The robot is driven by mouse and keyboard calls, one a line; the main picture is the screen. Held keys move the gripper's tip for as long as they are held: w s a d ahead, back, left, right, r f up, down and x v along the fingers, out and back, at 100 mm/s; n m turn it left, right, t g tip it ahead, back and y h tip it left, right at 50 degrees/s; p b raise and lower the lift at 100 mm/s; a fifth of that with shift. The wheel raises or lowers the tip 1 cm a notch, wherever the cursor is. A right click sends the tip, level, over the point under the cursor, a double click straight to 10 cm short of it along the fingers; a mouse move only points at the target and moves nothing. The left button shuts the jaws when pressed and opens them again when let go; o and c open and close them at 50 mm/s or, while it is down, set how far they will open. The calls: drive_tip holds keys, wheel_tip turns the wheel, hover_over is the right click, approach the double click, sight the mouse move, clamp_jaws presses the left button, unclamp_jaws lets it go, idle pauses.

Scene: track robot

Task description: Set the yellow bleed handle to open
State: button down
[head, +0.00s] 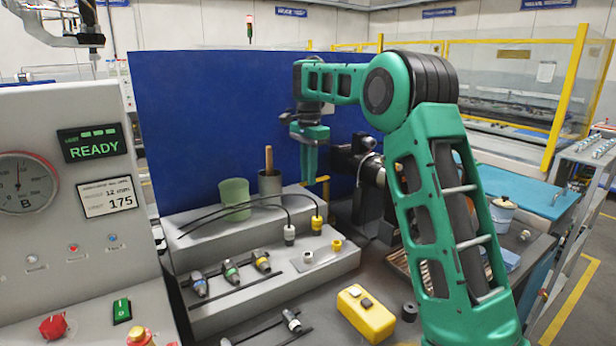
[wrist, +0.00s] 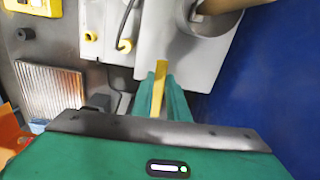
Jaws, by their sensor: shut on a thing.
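The yellow bleed handle (wrist: 158,98) is a thin yellow bar in the wrist view, lying between the green fingertips. In the head view a small piece of yellow handle (head: 325,180) shows beside the fingers, close to a dark machine body. My gripper (head: 310,172) is green and points down behind the grey step, in front of the blue screen. In the wrist view my gripper (wrist: 160,92) is shut on the handle. The fingers hide part of the handle and its pivot, so its exact angle is hard to tell.
A grey stepped block (head: 290,291) carries several small fittings. A green cup (head: 234,198) and a grey cup (head: 270,182) with a brown stick stand near the gripper. A dark machine (head: 370,185) is close on its right. A control panel (head: 85,230) reads READY.

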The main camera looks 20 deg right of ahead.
drive_tip(key=shift+w+a, duration=0.1)
drive_tip(key=shift+a, duration=0.1)
drive_tip(key=c, duration=1.7)
unclamp_jaws()
drive_tip(key=shift+d, duration=0.1)
drive_tip(key=shift+r, duration=0.1)
wheel_tip(320, 180, up, 11)
drive_tip(key=shift+w+f, duration=0.1)
drive_tip(key=shift+f, duration=0.1)
